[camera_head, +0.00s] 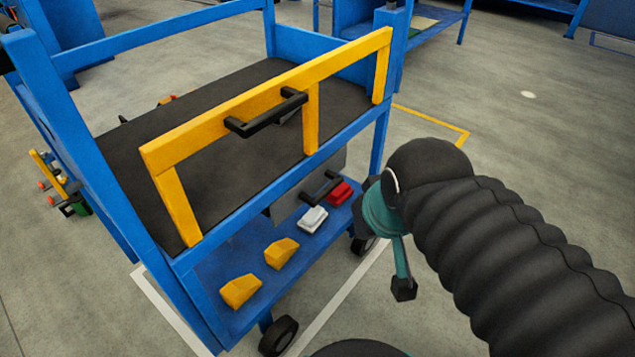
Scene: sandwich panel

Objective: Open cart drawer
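A blue cart (228,213) stands at the left and centre. A yellow frame (212,125) with a black bar handle (268,113) spans its upper front, with a dark shelf surface behind it. A second black handle (320,187) sits lower, by a grey panel (291,200) under the upper level. I cannot tell which handle belongs to the drawer. My gripper (384,240) is at the end of my black-sleeved arm, in front of the cart's right corner, and appears apart from both handles. Its finger parts are partly hidden, so its opening is unclear.
Two yellow blocks (281,253), a white item (313,220) and a red item (340,193) lie on the lower shelf. The cart has black wheels (279,335). Floor at the right is open beyond my arm. Another blue bench (420,28) stands behind.

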